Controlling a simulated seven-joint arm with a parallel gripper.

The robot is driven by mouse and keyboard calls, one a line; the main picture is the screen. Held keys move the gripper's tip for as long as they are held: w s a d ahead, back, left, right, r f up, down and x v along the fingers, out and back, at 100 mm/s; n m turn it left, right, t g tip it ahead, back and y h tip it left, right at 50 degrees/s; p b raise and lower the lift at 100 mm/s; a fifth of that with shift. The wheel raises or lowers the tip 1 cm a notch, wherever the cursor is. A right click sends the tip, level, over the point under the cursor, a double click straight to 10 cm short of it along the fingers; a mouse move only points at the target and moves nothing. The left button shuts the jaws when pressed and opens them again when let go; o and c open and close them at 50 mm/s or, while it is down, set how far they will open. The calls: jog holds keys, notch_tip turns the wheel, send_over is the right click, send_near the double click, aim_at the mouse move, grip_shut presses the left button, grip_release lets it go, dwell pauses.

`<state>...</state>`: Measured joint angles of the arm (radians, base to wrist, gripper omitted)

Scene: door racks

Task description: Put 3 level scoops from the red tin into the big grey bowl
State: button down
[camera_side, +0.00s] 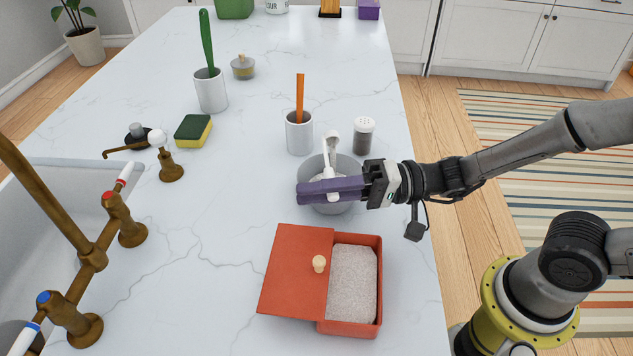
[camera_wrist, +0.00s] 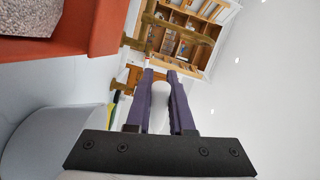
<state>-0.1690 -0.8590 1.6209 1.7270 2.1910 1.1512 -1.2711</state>
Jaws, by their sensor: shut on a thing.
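The red tin (camera_side: 349,328) stands on the counter in front, with pale grainy stuff (camera_side: 352,283) inside. Its red lid (camera_side: 291,262), with a light knob, lies across the left part and leaves the right part open. The grey bowl (camera_side: 346,167) stands behind the tin; it also shows at the lower left of the wrist view (camera_wrist: 50,145). My gripper (camera_side: 318,190) is over the bowl, its purple fingers shut on a white scoop (camera_side: 332,143). In the wrist view, a white part of the scoop (camera_wrist: 160,92) shows between the fingers (camera_wrist: 160,76). The scoop's load and most of the bowl's inside are hidden.
A white crock with an orange handle (camera_side: 300,133) and a shaker (camera_side: 364,138) stand close behind the bowl. A sponge (camera_side: 193,130), another crock (camera_side: 211,92) and the sink (camera_side: 40,215) are to the left. The counter left of the tin is clear.

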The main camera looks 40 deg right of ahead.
jog(key=shift+w+d+f+n, duration=0.1)
jog(key=shift+w+f+n, duration=0.05)
jog(key=shift+f+n, duration=0.7)
jog(key=shift+w+d+f+n, duration=0.1)
jog(key=shift+f+n, duration=0.55)
jog(key=shift+n, duration=0.3)
jog(key=shift+r, duration=2)
